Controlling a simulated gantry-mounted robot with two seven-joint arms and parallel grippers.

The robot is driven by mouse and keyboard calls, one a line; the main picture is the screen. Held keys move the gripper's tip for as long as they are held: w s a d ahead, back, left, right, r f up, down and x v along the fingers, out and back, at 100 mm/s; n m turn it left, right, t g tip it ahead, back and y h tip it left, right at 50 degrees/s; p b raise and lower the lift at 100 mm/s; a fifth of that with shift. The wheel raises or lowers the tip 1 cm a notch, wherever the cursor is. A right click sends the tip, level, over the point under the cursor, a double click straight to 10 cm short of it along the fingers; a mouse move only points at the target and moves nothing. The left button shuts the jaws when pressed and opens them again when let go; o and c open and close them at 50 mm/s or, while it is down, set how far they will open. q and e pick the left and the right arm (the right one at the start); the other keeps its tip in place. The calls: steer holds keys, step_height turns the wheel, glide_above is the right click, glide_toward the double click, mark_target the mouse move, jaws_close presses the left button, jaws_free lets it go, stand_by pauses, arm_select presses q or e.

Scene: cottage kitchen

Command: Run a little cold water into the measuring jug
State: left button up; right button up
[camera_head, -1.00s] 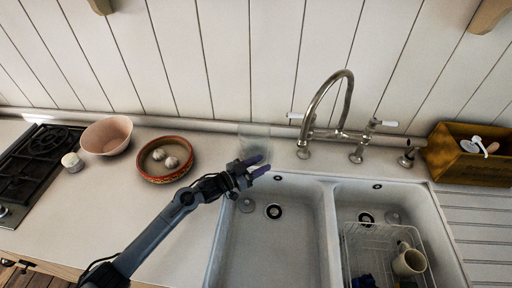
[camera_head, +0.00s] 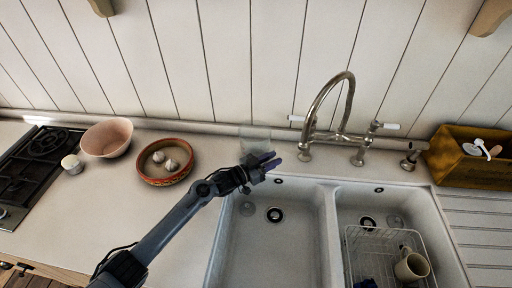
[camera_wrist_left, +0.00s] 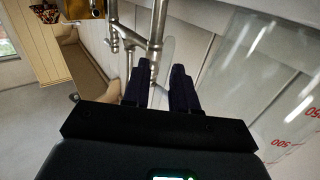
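The clear measuring jug (camera_head: 254,137) stands on the counter behind the sink's left corner, faint against the wall and partly hidden by my gripper. In the left wrist view the jug (camera_wrist_left: 268,78) fills the right side, with red markings. My left gripper (camera_head: 271,161) is in front of the jug, over the sink's back left rim. In the wrist view its dark fingers (camera_wrist_left: 163,82) are parted; a pale curved strip, perhaps the jug's handle, shows beyond and between them. Contact cannot be told. The steel tap (camera_head: 325,100) arches right of the jug, with white-ended levers. My right gripper is out of view.
The sink's left basin (camera_head: 258,250) is empty. A wire rack (camera_head: 388,252) with a mug (camera_head: 411,266) fills the right basin. A red-rimmed bowl (camera_head: 165,161), pink bowl (camera_head: 107,138) and hob (camera_head: 40,150) are left; a wooden box (camera_head: 462,160) is right.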

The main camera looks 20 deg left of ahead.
mark_target(272, 149)
arm_select(q)
jaws_close()
step_height(272, 149, up, 10)
steer(key=shift+r+p, duration=0.1)
steer(key=shift+p, duration=0.45)
stand_by(0.3)
